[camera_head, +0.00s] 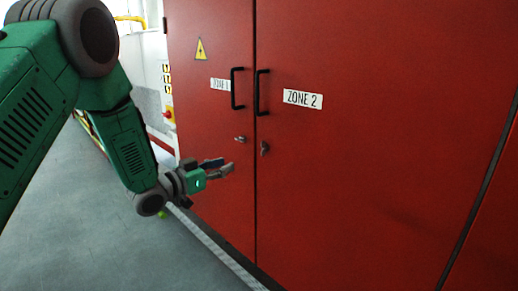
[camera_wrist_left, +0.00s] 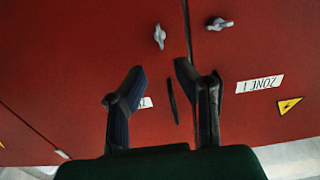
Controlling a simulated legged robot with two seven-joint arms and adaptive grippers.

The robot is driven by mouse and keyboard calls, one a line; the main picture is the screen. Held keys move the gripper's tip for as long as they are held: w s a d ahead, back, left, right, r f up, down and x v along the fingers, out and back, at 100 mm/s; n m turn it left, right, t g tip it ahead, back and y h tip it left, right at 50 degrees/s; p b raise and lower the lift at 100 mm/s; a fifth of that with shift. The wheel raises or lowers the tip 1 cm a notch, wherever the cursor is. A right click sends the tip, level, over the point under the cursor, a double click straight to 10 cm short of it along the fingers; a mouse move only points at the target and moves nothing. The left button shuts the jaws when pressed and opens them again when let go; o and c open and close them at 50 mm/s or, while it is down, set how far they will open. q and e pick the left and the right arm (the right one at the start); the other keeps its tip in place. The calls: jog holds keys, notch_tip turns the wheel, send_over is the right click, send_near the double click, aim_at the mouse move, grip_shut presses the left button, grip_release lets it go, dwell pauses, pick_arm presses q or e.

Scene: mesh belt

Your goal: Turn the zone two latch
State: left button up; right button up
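The zone two latch (camera_head: 264,148) is a small grey turn-latch on the right red door, just right of the door seam. In the left wrist view, which is upside down, this latch (camera_wrist_left: 159,36) stands upright beyond the fingertips, roughly in line with the gap between them. The ZONE 2 label (camera_head: 302,99) is above it. My left gripper (camera_head: 227,166) is open and empty, to the left of the latch and a little lower, apart from it. Its fingers (camera_wrist_left: 159,68) are spread in the wrist view. My right gripper is not in view.
The zone one latch (camera_head: 240,139) sits close by on the left door, below the ZONE 1 label (camera_head: 220,84). Black handles (camera_head: 262,92) stand out above the latches. Grey floor (camera_head: 125,245) is open left of the cabinet.

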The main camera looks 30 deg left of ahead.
aim_at(264, 148)
pick_arm(q)
jog(key=x, duration=1.4)
jog(key=shift+r, duration=0.5)
jog(key=shift+c, duration=0.4)
grip_shut()
